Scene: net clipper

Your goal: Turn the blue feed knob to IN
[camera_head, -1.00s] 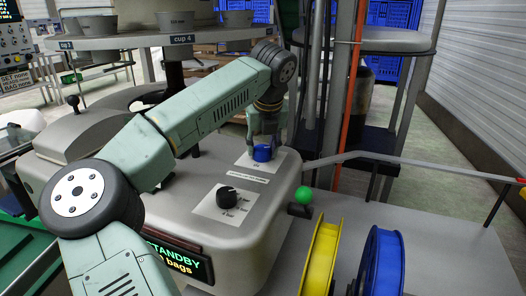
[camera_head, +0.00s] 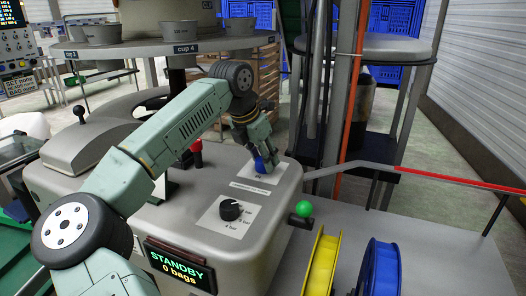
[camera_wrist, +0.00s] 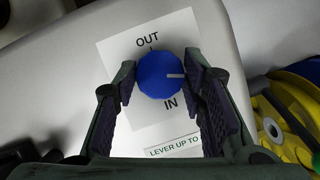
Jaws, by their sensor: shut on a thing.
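The blue feed knob (camera_wrist: 160,74) sits on a white label plate (camera_wrist: 118,62) on the grey machine top. In the wrist view "OUT" is above it and "IN" below it. Its white pointer mark points right, between the two words. My gripper (camera_wrist: 162,82) has one finger on each side of the knob and is shut on it. In the head view the knob (camera_head: 260,166) is partly hidden by my gripper (camera_head: 261,158), which comes down at a tilt.
A black knob (camera_head: 230,209) on its own plate and a red button (camera_head: 197,154) are on the same machine top. The display (camera_head: 180,270) reads "STANDBY 0 bags". A green ball (camera_head: 304,208), a yellow reel (camera_head: 322,262) and a blue reel (camera_head: 380,268) stand to the right.

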